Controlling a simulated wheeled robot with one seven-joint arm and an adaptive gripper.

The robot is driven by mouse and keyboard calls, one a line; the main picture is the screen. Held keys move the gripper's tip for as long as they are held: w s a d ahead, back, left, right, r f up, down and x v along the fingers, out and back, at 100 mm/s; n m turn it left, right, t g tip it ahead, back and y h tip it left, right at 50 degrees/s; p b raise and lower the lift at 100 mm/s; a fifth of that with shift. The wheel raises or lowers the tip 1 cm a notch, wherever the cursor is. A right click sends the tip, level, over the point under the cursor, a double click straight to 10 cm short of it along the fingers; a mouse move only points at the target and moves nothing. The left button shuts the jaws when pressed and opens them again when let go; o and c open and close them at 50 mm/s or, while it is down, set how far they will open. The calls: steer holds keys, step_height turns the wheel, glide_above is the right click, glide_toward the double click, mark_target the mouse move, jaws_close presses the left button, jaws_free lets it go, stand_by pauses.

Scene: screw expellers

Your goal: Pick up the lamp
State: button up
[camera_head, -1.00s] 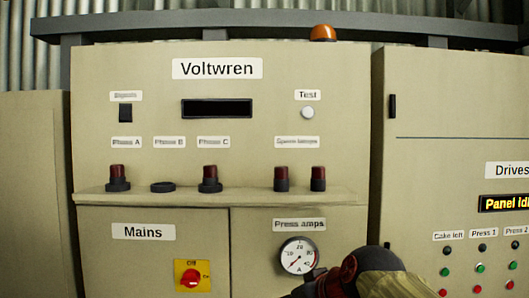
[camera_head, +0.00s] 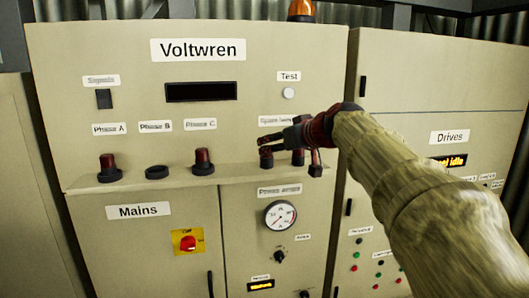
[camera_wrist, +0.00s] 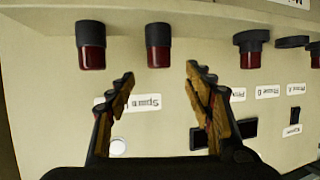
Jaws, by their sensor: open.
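Two red spare lamps with dark bases stand on the cabinet ledge under the "Spare lamps" label. The left spare lamp (camera_head: 266,158) and the right spare lamp (camera_head: 298,158) are partly covered by my gripper (camera_head: 287,153) in the head view. In the wrist view, which is upside down, my gripper (camera_wrist: 158,76) is open and empty. The left spare lamp (camera_wrist: 158,46) is just beyond the gap between the fingertips; the right spare lamp (camera_wrist: 91,46) is outside the fingers. I cannot tell whether any finger touches a lamp.
Lamps stand at Phase A (camera_head: 109,167) and Phase C (camera_head: 203,161); the Phase B socket (camera_head: 157,172) holds no lamp. The ledge (camera_head: 232,173) juts out below them. A white Test button (camera_head: 288,93) and a gauge (camera_head: 280,215) are nearby. The Drives cabinet (camera_head: 435,100) stands right.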

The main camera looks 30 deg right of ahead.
mark_target(267, 156)
steer(key=p+x, duration=0.1)
steer(key=x, duration=0.2)
steer(key=p+x, duration=0.1)
steer(key=x, duration=0.3)
steer(key=shift+s+d+f+p, duration=0.1)
steer(key=shift+f+p, duration=0.15)
steer(key=shift+p, duration=0.1)
steer(key=shift+s+r, duration=0.1)
steer(key=shift+s, duration=0.1)
steer(key=shift+c, duration=0.3)
steer(key=shift+w, duration=0.1)
steer(key=shift+c, duration=1.2)
steer(key=c, duration=1)
